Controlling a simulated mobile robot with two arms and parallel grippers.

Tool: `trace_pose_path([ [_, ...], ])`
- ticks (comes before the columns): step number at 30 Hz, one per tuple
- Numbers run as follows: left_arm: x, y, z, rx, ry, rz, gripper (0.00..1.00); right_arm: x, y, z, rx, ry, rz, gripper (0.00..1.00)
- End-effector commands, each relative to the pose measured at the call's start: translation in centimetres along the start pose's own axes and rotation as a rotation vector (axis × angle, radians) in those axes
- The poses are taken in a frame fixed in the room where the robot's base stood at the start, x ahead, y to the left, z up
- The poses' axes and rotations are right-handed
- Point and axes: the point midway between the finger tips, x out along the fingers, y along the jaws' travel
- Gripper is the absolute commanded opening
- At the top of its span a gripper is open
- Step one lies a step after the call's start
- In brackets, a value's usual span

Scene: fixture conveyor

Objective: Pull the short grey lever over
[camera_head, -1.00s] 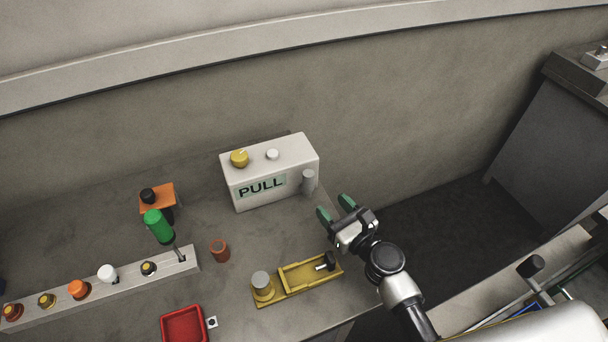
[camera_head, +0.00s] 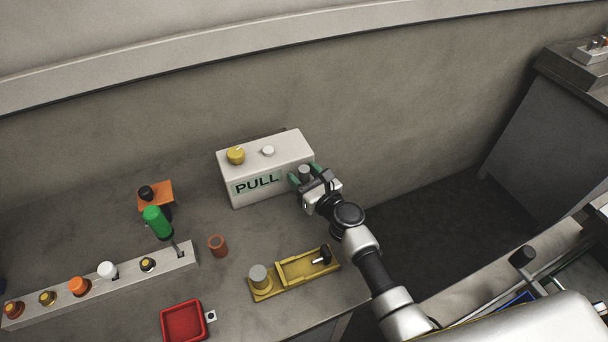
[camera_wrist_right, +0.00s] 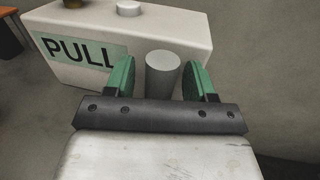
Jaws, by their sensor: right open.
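A short grey cylinder-shaped lever (camera_head: 304,172) stands at the right end of the front of a white box (camera_head: 268,152) marked PULL. It also shows in the right wrist view (camera_wrist_right: 162,74). My right gripper (camera_head: 306,178) is open, with green fingers on either side of the grey lever. In the right wrist view, gaps show between the lever and both fingers (camera_wrist_right: 160,82). The lever's lower part is hidden behind the gripper body. My left gripper is not in view.
The box top has a yellow knob (camera_head: 236,155) and a white button (camera_head: 268,151). A yellow fixture (camera_head: 296,274) lies near the bench's front right edge. A rail (camera_head: 110,284) with several knobs, a red tray (camera_head: 184,321) and a brown cup (camera_head: 217,245) are left.

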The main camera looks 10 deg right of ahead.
Motion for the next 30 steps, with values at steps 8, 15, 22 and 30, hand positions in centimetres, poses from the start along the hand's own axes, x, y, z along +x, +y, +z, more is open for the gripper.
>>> trace_pose_path([
  [8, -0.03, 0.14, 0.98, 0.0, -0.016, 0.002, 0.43, -0.03, 0.0, 0.0, 0.0, 0.0, 0.0, 0.27],
  [15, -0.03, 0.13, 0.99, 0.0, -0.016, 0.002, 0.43, -0.04, 0.0, -0.01, 0.0, 0.0, 0.0, 0.0],
  [22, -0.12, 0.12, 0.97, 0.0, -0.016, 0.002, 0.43, -0.06, -0.04, 0.01, -0.016, 0.004, 0.0, 0.0],
  [30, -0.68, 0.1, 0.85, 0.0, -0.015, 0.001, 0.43, -0.08, -0.12, 0.03, -0.14, 0.029, 0.0, 0.0],
])
